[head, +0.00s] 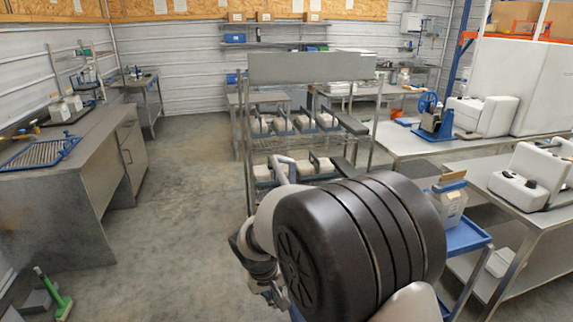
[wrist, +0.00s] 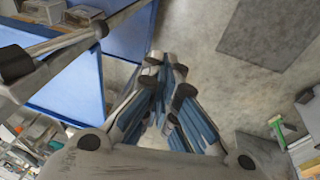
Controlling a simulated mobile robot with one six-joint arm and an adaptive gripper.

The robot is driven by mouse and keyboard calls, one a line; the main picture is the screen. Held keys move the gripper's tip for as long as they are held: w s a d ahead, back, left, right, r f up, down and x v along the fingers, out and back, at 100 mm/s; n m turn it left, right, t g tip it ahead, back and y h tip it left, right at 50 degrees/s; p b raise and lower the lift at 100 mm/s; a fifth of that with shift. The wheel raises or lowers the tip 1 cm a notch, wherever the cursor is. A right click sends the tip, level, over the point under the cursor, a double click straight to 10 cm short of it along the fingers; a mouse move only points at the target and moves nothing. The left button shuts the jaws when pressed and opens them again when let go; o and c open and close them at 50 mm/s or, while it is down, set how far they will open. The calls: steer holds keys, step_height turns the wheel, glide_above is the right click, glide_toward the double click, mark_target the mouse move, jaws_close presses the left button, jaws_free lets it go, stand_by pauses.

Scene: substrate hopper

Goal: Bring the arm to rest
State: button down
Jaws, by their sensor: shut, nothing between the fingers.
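My gripper (wrist: 166,68) shows in the wrist view with its blue-padded fingers drawn together at the tips and nothing between them. It points over bare concrete floor, beside a blue-shelved cart (wrist: 75,85). In the head view my arm is folded up close in front of the camera, and its large dark rounded link covers the lower middle. I cannot make out the fingers in the head view.
The blue cart (head: 468,238) with a container (head: 447,205) stands just right of my arm. A metal rack (head: 312,68) stands behind it. Benches line the left (head: 62,150) and right (head: 535,210). A green-handled tool (head: 58,300) is at lower left. Floor left of centre is clear.

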steer(key=s+d+r+m, duration=0.1)
steer(key=s+d+r, duration=0.45)
steer(key=r, duration=0.25)
steer(key=s+d+r+m, duration=0.1)
steer(key=s+d+r, duration=0.4)
steer(key=d+r, duration=0.25)
steer(key=s+d+r+t, duration=0.1)
steer(key=s+d, duration=0.1)
steer(key=s, duration=0.6)
steer(key=s+d+r+m+y, duration=0.1)
steer(key=s+d+r, duration=0.1)
steer(key=s, duration=0.6)
steer(key=shift+d+t, duration=0.4)
steer(key=shift+d, duration=0.1)
steer(key=shift+s, duration=0.1)
